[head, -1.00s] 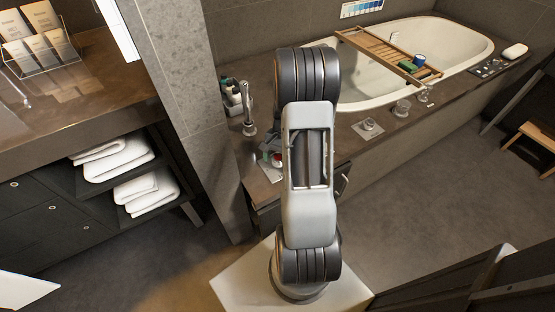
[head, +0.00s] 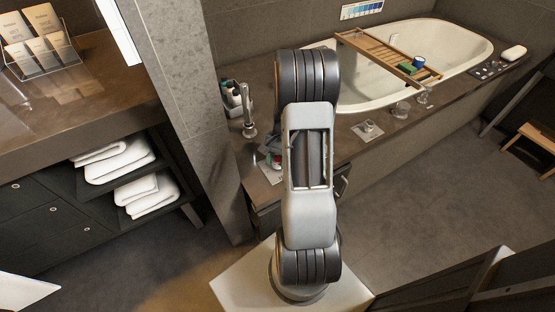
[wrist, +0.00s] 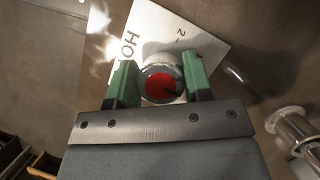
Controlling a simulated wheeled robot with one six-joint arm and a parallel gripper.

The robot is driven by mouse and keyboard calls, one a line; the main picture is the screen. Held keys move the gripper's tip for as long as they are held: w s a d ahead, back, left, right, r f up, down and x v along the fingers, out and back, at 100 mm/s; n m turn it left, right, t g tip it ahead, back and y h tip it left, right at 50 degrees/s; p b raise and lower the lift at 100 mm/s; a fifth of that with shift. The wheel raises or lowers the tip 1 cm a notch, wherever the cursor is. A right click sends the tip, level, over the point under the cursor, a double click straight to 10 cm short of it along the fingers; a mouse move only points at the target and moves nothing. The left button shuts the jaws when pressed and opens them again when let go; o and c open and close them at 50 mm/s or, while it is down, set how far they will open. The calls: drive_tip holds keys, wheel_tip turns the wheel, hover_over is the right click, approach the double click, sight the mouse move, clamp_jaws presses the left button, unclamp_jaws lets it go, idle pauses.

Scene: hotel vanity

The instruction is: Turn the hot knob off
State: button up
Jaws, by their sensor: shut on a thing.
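The hot knob (wrist: 161,84) has a round red cap with a dark pointer mark and a pale rim. It stands on a white plate (wrist: 195,42) printed with "HOT" and a "2" mark. In the wrist view the pointer mark lies toward the right of the cap, away from the "2". My gripper (wrist: 158,82) has a green finger on each side of the knob and is shut on it. In the head view my own arm hides most of this spot.
A chrome spout (head: 248,112) stands on the counter left of my arm, with small bottles (head: 233,98) beside it. A chrome fitting (wrist: 295,132) lies right of the gripper in the wrist view. The bathtub (head: 455,42) with a wooden tray (head: 378,50) is behind.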

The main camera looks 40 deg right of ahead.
drive_tip(key=o, duration=0.9)
drive_tip(key=p+v, duration=0.3)
drive_tip(key=v, duration=1.1)
drive_tip(key=shift+s, duration=0.15)
